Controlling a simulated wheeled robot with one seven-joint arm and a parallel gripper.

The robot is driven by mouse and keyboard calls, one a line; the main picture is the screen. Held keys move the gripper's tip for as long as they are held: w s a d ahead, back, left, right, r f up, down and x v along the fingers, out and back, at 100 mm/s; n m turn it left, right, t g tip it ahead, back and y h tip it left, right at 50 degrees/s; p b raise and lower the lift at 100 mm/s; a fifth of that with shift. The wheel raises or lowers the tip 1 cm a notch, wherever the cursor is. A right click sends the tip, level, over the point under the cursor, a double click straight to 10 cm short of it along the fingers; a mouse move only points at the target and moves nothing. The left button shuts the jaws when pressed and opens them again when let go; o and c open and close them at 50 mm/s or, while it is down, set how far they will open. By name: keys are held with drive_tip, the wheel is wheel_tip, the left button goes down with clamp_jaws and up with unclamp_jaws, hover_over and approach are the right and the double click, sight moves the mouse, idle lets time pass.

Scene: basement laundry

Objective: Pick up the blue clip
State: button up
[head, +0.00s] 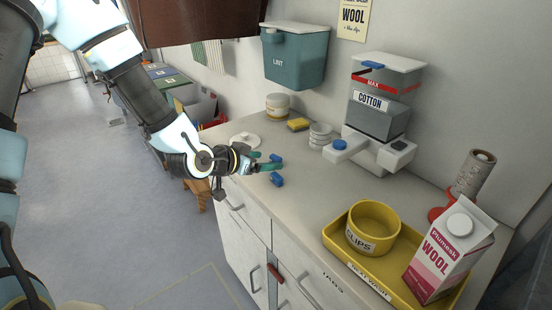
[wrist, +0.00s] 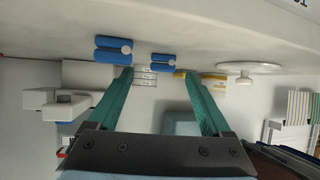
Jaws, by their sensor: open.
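Two blue clips lie on the grey counter near its front edge: a farther clip (head: 276,158) and a nearer clip (head: 277,180). My gripper (head: 264,161) is open and empty, its teal fingers pointing toward them over the counter edge. In the wrist view, which is upside down, the smaller-looking clip (wrist: 164,63) shows between the fingertips (wrist: 158,77), apparently beyond them. The larger-looking clip (wrist: 113,50) shows beside the left fingertip. I cannot tell whether a finger touches either clip.
A yellow tray (head: 334,239) at the right holds a yellow CLIPS bowl (head: 358,240) and a WOOL carton (head: 447,254). Counter space right of the clips is clear.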

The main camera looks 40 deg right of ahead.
sight(274, 158)
drive_tip(key=p+x, duration=0.1)
drive_tip(key=x, duration=0.2)
drive_tip(key=shift+w+d+r+p, duration=0.15)
drive_tip(key=shift+w+d+p, duration=0.1)
drive_tip(key=shift+p, duration=0.1)
drive_tip(key=shift+w+d+f, duration=0.1)
drive_tip(key=shift+d+f, duration=0.2)
drive_tip(key=shift+d, duration=0.1)
drive_tip(key=shift+c, duration=0.4)
clamp_jaws()
